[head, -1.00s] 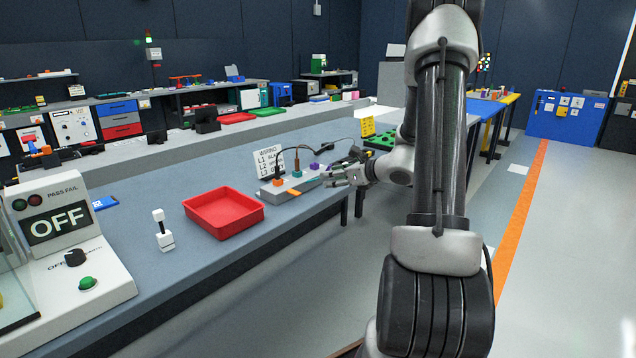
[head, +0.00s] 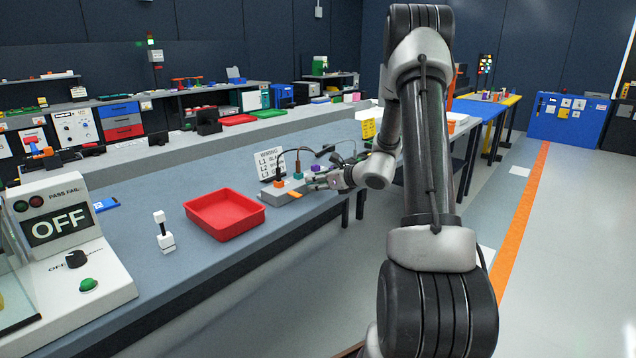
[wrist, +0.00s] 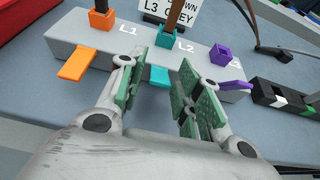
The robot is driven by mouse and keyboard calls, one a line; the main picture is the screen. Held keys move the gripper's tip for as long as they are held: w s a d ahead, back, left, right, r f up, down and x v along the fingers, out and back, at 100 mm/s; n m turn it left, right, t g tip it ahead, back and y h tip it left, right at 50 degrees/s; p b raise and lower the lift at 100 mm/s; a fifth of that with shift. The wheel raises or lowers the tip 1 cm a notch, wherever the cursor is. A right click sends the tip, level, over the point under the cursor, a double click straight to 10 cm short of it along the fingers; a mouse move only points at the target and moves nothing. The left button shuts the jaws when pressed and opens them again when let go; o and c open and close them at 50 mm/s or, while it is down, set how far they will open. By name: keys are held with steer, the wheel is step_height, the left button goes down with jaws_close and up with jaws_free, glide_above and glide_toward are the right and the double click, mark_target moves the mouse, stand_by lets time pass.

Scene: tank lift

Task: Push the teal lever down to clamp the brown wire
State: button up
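The grey terminal block (wrist: 75,38) has an orange, a teal and a purple socket marked L1, L2 and L3. The teal lever (wrist: 158,77) sticks out from the block's front face below the teal socket (wrist: 168,51). The brown wire (wrist: 175,14) enters the teal socket from above. My gripper (wrist: 164,62) is open and empty, with one finger on each side of the teal lever in the wrist view. Whether it touches the lever I cannot tell. In the head view my gripper (head: 318,184) is at the block's right front, partly hiding it.
The orange lever (wrist: 76,66) and purple lever (wrist: 232,88) flank the teal one. A dark connector strip (wrist: 283,98) lies right of the block. A wiring card (head: 268,163) stands behind it. A red tray (head: 225,213) sits to its left on the bench.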

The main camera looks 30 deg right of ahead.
jaws_close()
steer(key=shift+s+d+f+t+y, duration=0.15)
steer(key=shift+f+t+y, duration=0.4)
steer(key=shift+t, duration=0.65)
steer(key=shift+s+f+t+y, duration=0.1)
steer(key=shift+f+t+y, duration=0.15)
steer(key=shift+t, duration=0.45)
steer(key=shift+f+t+y, duration=0.2)
steer(key=shift+f+t, duration=0.05)
steer(key=shift+t, duration=0.45)
steer(key=shift+o, duration=1.8)
jaws_free()
steer(key=shift+s, duration=0.15)
